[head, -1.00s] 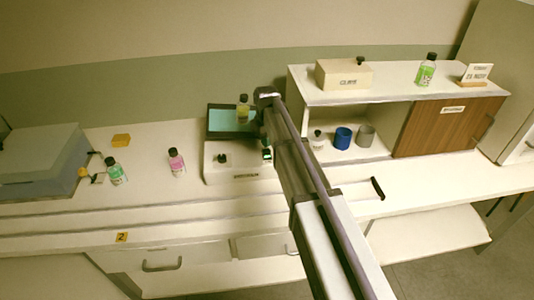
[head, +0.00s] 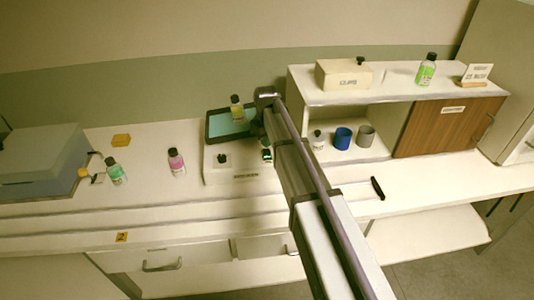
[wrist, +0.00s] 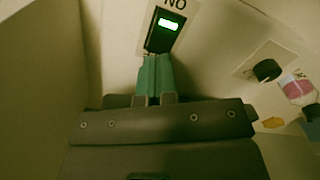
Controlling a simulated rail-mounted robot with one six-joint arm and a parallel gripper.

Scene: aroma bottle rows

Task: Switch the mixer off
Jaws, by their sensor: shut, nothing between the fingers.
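The mixer (head: 217,175) is a white box with a teal-topped tray (head: 220,126) at its back. A bottle of yellow liquid (head: 237,110) stands on the tray, which is tilted. In the wrist view the mixer's dark switch (wrist: 158,42) shows a lit green window, beside an upside-down ON label (wrist: 174,4). My gripper (wrist: 154,60) is shut and empty, its teal fingertips at the lower edge of the switch. I cannot tell whether they touch it. In the head view my arm hides part of the mixer's right side. A black knob (wrist: 267,70) sits on the mixer front.
A pink bottle (head: 176,162) and a green bottle (head: 116,171) stand left of the mixer. A grey-blue box (head: 40,165) is at far left. Right of my arm is a shelf unit (head: 400,97) with a blue cup (head: 342,138) and a grey cup (head: 365,136).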

